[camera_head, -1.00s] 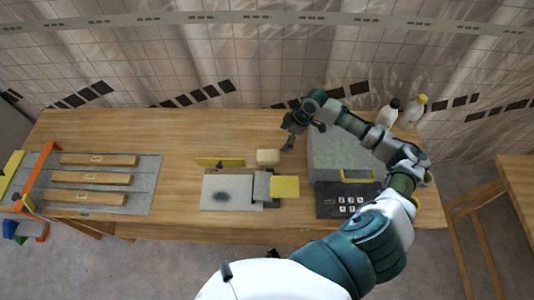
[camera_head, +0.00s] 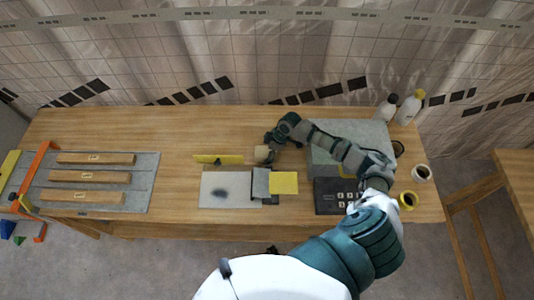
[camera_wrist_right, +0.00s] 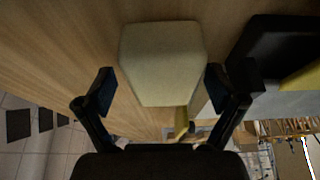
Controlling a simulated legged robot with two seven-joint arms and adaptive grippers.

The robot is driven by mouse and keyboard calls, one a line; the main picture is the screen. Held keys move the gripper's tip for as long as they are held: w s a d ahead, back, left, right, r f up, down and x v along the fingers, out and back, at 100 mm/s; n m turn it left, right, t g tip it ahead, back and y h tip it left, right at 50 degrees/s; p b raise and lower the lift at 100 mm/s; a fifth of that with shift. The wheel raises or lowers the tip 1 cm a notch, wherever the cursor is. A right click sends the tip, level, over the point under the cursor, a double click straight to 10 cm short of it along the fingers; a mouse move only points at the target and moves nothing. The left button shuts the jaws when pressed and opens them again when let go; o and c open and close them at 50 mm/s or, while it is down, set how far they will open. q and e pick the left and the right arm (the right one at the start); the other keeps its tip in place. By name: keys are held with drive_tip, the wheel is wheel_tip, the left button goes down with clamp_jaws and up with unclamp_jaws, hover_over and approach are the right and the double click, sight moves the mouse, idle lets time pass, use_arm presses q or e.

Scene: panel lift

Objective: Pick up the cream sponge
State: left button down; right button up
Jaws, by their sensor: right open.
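The cream sponge (camera_head: 262,154) lies on the wooden table, just behind the grey block and the yellow pad. My right gripper (camera_head: 270,148) is at its right side in the head view and hides part of it. In the right wrist view the sponge (camera_wrist_right: 163,62) is large and sits ahead of and partly between the two fingers of my open right gripper (camera_wrist_right: 160,92). A gap shows between each fingertip and the sponge. My left gripper is not in view.
A yellow-edged strip (camera_head: 218,159), a light plate (camera_head: 222,190), a grey block (camera_head: 260,183) and a yellow pad (camera_head: 284,183) lie close by. A large grey box (camera_head: 330,133) and bottles (camera_head: 408,108) stand to the right. The table's left middle (camera_head: 150,130) is clear.

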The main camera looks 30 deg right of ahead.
drive_tip(key=shift+s+a+r, duration=0.1)
drive_tip(key=shift+a, duration=0.15)
drive_tip(key=shift+d+f, duration=0.2)
drive_tip(key=shift+f, duration=0.1)
idle(0.4)
drive_tip(key=shift+a, duration=0.1)
drive_tip(key=c, duration=1.1)
